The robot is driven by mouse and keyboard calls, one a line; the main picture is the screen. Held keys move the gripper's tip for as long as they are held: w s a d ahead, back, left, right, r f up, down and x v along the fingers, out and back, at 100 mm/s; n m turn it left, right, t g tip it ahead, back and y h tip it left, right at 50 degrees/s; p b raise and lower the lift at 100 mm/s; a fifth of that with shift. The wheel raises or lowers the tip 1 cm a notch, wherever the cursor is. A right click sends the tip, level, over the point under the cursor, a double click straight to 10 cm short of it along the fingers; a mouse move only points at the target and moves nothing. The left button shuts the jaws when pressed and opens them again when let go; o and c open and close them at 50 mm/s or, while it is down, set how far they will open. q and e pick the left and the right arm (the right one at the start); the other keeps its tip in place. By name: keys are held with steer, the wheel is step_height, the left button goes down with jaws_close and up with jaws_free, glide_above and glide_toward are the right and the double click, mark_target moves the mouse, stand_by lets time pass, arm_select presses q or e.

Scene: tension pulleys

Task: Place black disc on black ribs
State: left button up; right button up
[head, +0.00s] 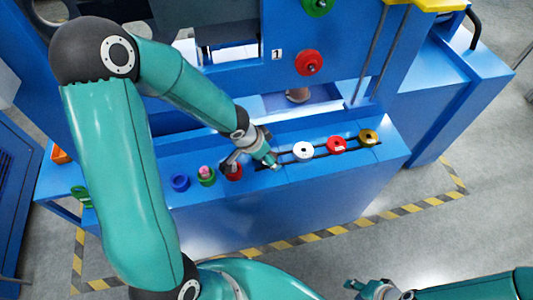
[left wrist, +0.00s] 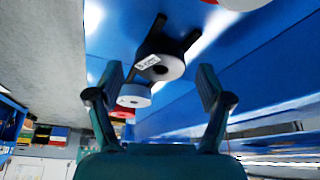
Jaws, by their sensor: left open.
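The black disc (left wrist: 152,66), with a small white label and a pale centre hole, shows in the left wrist view at the end of the black ribs (left wrist: 190,39). It appears to rest on them. In the head view the ribs (head: 320,151) run along the blue bench top; my left gripper hides the disc there. My left gripper (head: 250,159) is over the left end of the ribs. In the left wrist view its fingers (left wrist: 160,72) are open, one on each side of the disc, with visible gaps. My right gripper (head: 370,289) is at the lower edge, its jaw state unclear.
A white disc (head: 303,150), a red disc (head: 336,145) and a yellow disc (head: 368,137) sit along the ribs. Left of my gripper are a blue ring (head: 180,183), a green piece (head: 207,179) and a red piece (head: 234,173). The blue machine panel (head: 240,82) rises behind.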

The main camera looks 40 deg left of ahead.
arm_select(q)
steer(key=p+v, duration=0.8)
steer(key=v, duration=0.2)
steer(key=s+d+f+n+g+h, duration=0.1)
steer(key=s+d+f+n, duration=0.2)
steer(key=d+f, duration=0.5)
steer(key=s+d+f+n+g+h, duration=0.1)
steer(key=s+d+f+n+g, duration=0.1)
steer(key=s+d+f, duration=0.4)
step_height(320, 180, down, 2)
steer(key=shift+s+d+f+n+g+h, duration=0.2)
steer(key=shift+s+d+n+g+h, duration=0.15)
steer(key=shift+d, duration=0.8)
